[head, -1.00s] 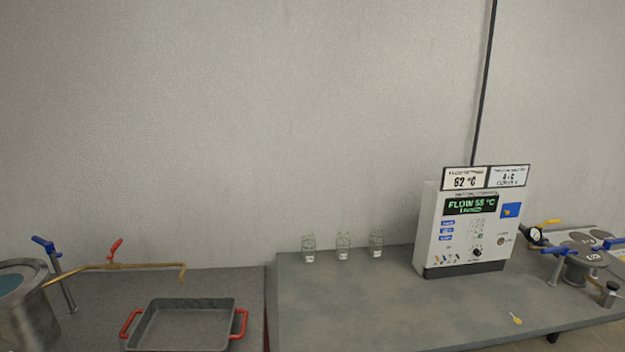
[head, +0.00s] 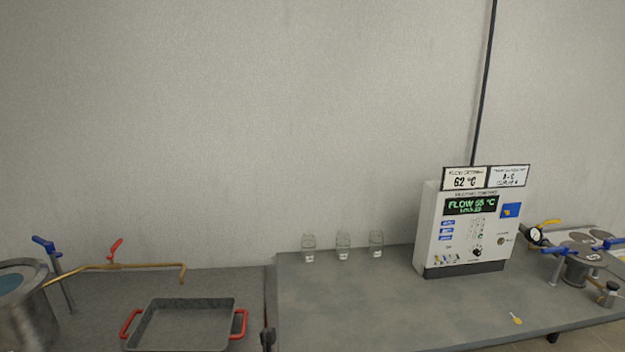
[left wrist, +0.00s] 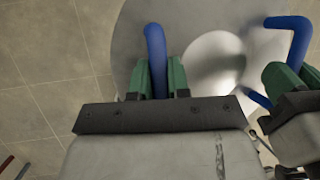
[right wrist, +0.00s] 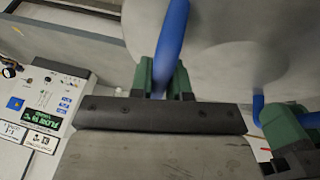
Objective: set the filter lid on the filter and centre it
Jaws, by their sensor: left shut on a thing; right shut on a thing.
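The filter lid is a grey metal disc with blue handles. It shows in the left wrist view (left wrist: 200,22) and in the right wrist view (right wrist: 225,45). My left gripper (left wrist: 156,78) is shut on one blue handle (left wrist: 154,42). My right gripper (right wrist: 162,80) is shut on another blue handle (right wrist: 173,30). Each wrist view also shows the other gripper at the right edge, by the far handle. The lid is out of the head view. I cannot make out the filter under the lid, nor whether the two touch.
In the head view, a grey tray with red handles (head: 130,325) and a metal vessel (head: 30,325) stand at left. Several glass jars (head: 343,247) and a control box (head: 470,232) stand on the right table (head: 390,300). A small flanged unit (head: 578,270) is far right.

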